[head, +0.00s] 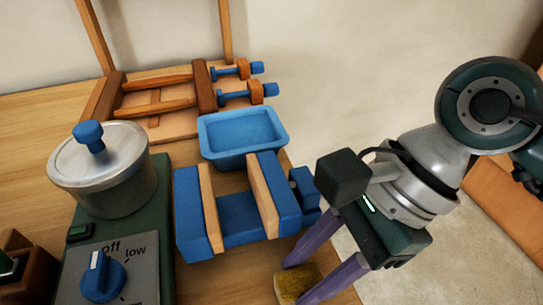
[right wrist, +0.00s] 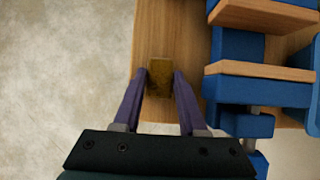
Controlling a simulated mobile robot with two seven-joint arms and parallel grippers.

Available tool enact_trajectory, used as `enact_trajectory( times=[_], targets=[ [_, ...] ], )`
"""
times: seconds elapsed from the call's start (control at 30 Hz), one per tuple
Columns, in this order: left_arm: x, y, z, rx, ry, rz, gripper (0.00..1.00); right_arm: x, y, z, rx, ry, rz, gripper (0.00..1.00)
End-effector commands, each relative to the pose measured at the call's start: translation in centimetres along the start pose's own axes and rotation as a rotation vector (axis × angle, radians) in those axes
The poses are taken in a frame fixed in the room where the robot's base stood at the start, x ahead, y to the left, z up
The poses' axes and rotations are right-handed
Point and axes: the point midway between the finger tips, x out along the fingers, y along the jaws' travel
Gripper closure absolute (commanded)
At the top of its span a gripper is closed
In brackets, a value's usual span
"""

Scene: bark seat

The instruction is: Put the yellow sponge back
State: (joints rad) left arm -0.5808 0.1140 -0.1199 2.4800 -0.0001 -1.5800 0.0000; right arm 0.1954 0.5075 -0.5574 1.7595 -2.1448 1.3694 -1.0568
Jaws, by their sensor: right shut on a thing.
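The yellow sponge (head: 296,285) is at the lower middle of the head view, near the table's right edge. My right gripper (head: 298,280), with purple fingers, is shut on it. In the right wrist view, the sponge (right wrist: 160,78) sits between the two fingertips (right wrist: 160,73), with the wooden table behind it. I cannot tell whether it touches the table. A blue tub (head: 243,137) stands behind the blue vise and looks empty. My left gripper is out of view.
A blue vise (head: 230,232) with wooden jaws stands just left of the sponge. A lidded pot (head: 105,172) sits on a green stove (head: 160,210) with a blue dial. A wooden frame with blue screws (head: 235,85) lies at the back. Floor shows right of the table.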

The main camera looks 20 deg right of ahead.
Motion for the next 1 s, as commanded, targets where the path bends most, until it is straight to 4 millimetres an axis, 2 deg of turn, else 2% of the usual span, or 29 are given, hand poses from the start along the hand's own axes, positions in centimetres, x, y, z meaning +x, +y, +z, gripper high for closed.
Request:
enact_trajectory(
  times=[0.2, 0.23, 0.47, 0.8, 0.87, 1.0],
  targets=[
    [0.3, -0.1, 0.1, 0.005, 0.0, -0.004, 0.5, 0.2, 0.0, -0.1, -0.001, 0.0, 0.0, 1.0],
    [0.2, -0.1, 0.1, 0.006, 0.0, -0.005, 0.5, 0.1, 0.0, -0.1, 0.0, 0.0, 0.0, 0.57],
    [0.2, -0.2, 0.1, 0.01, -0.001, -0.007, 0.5, 0.1, 0.0, 0.0, 0.0, 0.0, 0.0, 0.31],
    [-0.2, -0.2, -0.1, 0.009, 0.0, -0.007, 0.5, -0.4, 0.0, 0.1, 0.0, 0.0, -0.001, 0.29],
    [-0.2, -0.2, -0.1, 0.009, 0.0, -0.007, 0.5, -1.1, -0.1, 0.0, -0.001, 0.001, -0.003, 0.29],
    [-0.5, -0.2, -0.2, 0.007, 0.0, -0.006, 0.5, -3.9, -0.1, 0.0, -0.003, 0.004, -0.005, 0.29]
  ],
)
